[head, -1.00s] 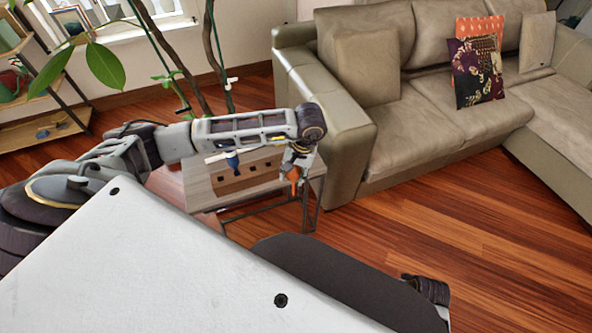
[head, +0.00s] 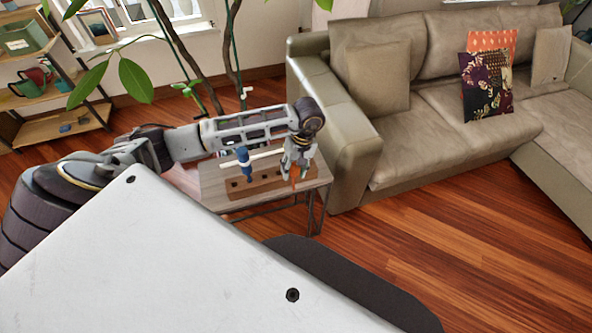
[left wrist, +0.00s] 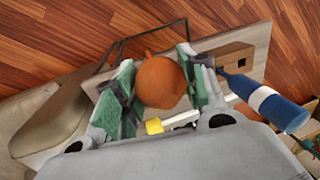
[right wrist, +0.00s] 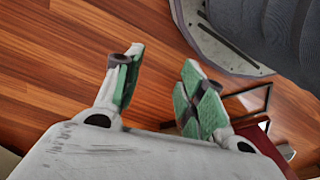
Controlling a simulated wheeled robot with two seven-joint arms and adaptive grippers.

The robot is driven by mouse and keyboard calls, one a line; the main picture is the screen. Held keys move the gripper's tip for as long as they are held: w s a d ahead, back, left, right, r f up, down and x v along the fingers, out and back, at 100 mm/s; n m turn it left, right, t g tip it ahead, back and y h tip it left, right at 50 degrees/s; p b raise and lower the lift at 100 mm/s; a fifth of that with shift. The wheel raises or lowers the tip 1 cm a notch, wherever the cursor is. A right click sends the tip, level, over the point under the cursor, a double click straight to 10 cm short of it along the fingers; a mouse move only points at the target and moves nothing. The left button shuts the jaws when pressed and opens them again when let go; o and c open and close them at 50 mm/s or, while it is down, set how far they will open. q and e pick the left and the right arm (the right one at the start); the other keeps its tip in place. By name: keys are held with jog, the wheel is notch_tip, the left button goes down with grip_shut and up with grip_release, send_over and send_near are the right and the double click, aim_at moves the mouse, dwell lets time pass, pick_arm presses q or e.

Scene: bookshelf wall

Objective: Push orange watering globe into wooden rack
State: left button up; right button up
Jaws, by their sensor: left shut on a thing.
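My left gripper (head: 298,160) is shut on the orange watering globe (head: 294,174). In the left wrist view the globe (left wrist: 160,82) sits between the green-padded fingers (left wrist: 156,86). The brown wooden rack (head: 240,191) lies on a small table, with square holes in its top. The globe is close to the rack's right end in the head view; I cannot tell whether they touch. My right gripper (right wrist: 160,92) is open and empty, over the floor.
The grey-topped table (head: 213,190) stands beside the sofa (head: 352,170). A potted plant's stems (head: 196,62) rise behind it, and shelves (head: 70,125) stand at the left. Wooden floor (head: 440,230) is open at the right.

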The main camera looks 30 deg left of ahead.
pick_arm(q)
jog(key=w+a+r+n+t+h+p, duration=0.1)
jog(key=w+a+r+n, duration=0.1)
jog(key=n, duration=0.9)
jog(key=w+a+r+n+t+h+p, duration=0.1)
jog(key=w+r+n+p, duration=0.1)
jog(key=n, duration=1)
jog(key=w+a+r+n+t+h+p, duration=0.1)
jog(key=w+n, duration=0.3)
jog(key=n, duration=0.8)
jog(key=shift+w+a+r+p, duration=0.35)
jog(key=shift+a+r+p, duration=0.35)
jog(key=shift+a+r, duration=0.15)
pick_arm(e)
jog(key=s+d+f, duration=0.3)
jog(key=s+f, duration=0.3)
jog(key=s, duration=0.4)
jog(key=s+d+f, duration=0.3)
jog(key=s+f, duration=0.4)
jog(key=s, duration=0.4)
jog(key=shift+t, duration=0.4)
pick_arm(q)
jog(key=shift+r, duration=0.1)
pick_arm(e)
jog(key=shift+f, duration=0.1)
